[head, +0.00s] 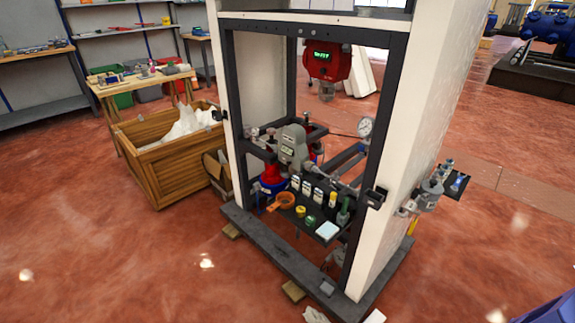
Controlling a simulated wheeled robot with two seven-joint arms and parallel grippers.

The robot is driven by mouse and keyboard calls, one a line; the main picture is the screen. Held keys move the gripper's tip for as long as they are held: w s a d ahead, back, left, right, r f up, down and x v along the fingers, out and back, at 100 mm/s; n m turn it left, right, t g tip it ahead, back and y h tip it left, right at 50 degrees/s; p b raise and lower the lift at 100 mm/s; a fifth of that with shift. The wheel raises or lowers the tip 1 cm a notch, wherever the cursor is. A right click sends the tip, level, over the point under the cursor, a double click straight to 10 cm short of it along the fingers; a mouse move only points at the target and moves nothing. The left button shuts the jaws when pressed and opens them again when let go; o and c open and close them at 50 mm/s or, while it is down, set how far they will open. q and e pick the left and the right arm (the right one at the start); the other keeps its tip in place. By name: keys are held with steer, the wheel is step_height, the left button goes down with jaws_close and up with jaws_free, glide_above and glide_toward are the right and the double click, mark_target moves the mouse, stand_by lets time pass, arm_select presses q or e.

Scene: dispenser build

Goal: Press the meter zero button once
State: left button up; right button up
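A grey meter-like unit (293,147) sits inside the open frame of a tall white cabinet, on pipework. A red box with a lit green display (322,54) is mounted higher up, towards the back of the cabinet. I cannot tell which of them is the task's meter, and no zero button can be made out at this size. Neither of my grippers is in view.
The cabinet (412,130) stands on a dark base. A small shelf (327,237) holds bottles and small parts. A round gauge (365,127) is at right; fittings stick out from the right side (430,190). A wooden crate (165,165) stands left. Front floor is mostly clear.

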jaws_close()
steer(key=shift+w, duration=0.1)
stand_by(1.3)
